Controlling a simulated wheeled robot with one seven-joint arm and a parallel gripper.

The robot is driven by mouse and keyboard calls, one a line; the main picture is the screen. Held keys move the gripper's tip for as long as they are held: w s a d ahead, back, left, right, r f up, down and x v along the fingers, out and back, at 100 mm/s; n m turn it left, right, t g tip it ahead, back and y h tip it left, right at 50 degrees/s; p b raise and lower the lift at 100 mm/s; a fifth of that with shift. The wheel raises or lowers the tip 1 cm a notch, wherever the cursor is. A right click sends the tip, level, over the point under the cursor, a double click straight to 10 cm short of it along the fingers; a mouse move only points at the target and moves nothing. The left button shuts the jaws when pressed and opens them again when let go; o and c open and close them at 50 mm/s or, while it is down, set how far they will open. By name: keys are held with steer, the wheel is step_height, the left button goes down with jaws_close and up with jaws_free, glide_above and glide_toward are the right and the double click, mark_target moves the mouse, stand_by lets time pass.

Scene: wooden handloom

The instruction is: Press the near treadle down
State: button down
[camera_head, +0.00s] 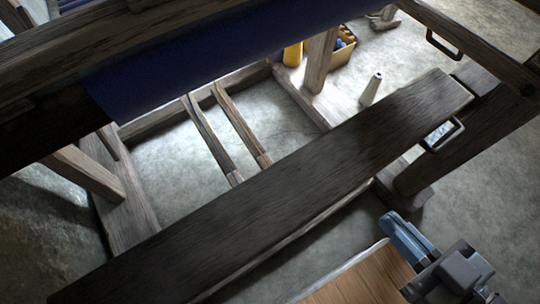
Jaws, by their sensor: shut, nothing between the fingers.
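Two slim wooden treadles run side by side under the loom, the left one (210,138) and the right one (242,125). Their upper ends meet a cross rail, and paler tips show at their lower ends, close to the dark bench plank. I cannot tell from this view which is the near one. My gripper (391,223), with blue-grey fingers, is at the lower right. It is shut and empty, on the other side of the bench plank from the treadles and well apart from them.
A dark bench plank (270,190) crosses the view diagonally between my gripper and the treadles. A dark blue cloth roll (215,50) spans above. A light wooden board (365,284) lies below my gripper.

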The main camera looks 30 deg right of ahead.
steer(key=w+a+f+m+g+b, duration=0.15)
steer(key=w+f, duration=0.25)
steer(key=f, duration=0.5)
steer(key=w+a+f+b, duration=0.1)
steer(key=w+a+f, duration=0.2)
steer(key=f, duration=0.7)
steer(key=n+g+b, duration=0.2)
steer(key=g+b, duration=0.4)
steer(key=b, duration=0.1)
glide_above(265, 160)
steer(key=s, duration=0.4)
step_height(265, 160, down, 27)
steer(key=f+b, duration=0.2)
steer(key=w+f+b, duration=0.1)
steer(key=f+b, duration=0.1)
steer(key=b, duration=0.1)
steer(key=f+b, duration=0.2)
steer(key=f, duration=0.1)
steer(key=shift+w+b, duration=0.35)
steer(key=shift+w, duration=0.05)
